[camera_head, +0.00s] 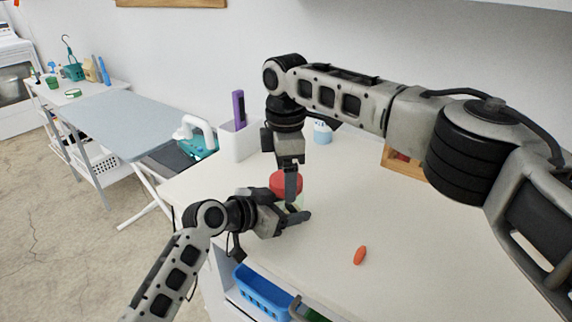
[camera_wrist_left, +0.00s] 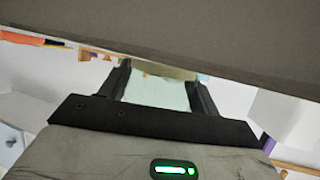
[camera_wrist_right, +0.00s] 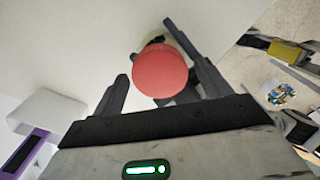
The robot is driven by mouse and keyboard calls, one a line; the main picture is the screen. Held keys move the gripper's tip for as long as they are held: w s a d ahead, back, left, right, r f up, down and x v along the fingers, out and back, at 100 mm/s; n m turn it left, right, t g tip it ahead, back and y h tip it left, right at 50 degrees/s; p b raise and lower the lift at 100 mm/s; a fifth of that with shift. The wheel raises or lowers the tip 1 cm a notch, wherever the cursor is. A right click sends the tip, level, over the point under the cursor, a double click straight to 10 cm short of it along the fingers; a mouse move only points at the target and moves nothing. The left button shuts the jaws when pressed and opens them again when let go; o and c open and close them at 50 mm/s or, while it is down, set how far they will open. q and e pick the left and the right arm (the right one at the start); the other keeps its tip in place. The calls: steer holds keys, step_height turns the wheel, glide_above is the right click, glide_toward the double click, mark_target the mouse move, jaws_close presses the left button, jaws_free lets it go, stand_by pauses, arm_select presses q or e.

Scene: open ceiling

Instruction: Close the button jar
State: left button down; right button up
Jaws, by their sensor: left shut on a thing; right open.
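The button jar has a pale clear body (camera_head: 299,203) and a round red lid (camera_head: 284,181). My left gripper (camera_head: 296,214) is shut on the jar body low down, near the table's left edge. The body also shows between its fingers in the left wrist view (camera_wrist_left: 158,92). The lid sits at the jar's top; whether it is fully seated I cannot tell. My right gripper (camera_head: 290,194) points down from above at the lid and is open. In the right wrist view the lid (camera_wrist_right: 160,73) lies between its spread fingers. The buttons inside are hidden.
An orange-red oval object (camera_head: 360,255) lies on the white table (camera_head: 400,240). A white holder (camera_head: 238,142) with a purple item, a light-blue bottle (camera_head: 322,131) and a wooden box (camera_head: 401,163) stand toward the back. A blue basket (camera_head: 262,290) sits below the front edge.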

steer(key=c, duration=1)
steer(key=m, duration=0.3)
steer(key=shift+c, duration=0.2)
steer(key=o, duration=1.1)
steer(key=shift+r, duration=2.25)
steer(key=o, duration=0.4)
